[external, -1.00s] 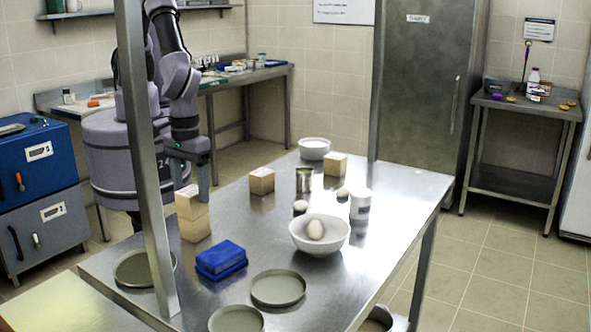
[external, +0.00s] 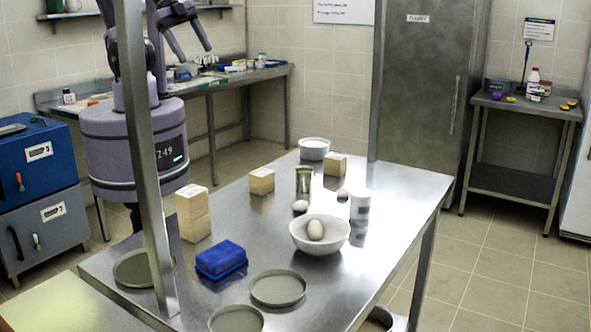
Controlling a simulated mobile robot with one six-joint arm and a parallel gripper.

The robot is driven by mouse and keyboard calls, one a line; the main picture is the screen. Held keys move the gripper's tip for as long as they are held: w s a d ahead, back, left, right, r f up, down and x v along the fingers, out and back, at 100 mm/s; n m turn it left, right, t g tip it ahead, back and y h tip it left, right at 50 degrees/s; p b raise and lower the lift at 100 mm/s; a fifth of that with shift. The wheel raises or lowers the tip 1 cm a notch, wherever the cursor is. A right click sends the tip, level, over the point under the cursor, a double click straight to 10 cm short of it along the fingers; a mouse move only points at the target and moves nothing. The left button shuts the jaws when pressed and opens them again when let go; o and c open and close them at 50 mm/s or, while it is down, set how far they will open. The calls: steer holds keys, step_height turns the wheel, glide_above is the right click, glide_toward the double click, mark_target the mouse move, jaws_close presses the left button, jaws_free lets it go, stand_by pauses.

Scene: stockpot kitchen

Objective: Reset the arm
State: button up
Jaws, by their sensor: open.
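My gripper (external: 196,54) is raised high at the upper left, in front of the back wall and well above the steel table (external: 385,205). Its two fingers are spread apart, with nothing between them. My arm is folded up over my base (external: 135,150), beside the table's left edge. A steel post (external: 150,190) hides part of my arm and base.
The table carries stacked wooden blocks (external: 194,228), a blue box (external: 221,260), a white bowl (external: 300,238) holding an egg (external: 315,230), a metal can (external: 304,180), a white canister (external: 360,205) and grey round dishes (external: 278,288). A back counter (external: 225,78) lies behind my arm.

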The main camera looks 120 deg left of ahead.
steer(key=shift+s+a+m, duration=0.5)
steer(key=shift+s+m, duration=0.05)
steer(key=shift+m, duration=0.25)
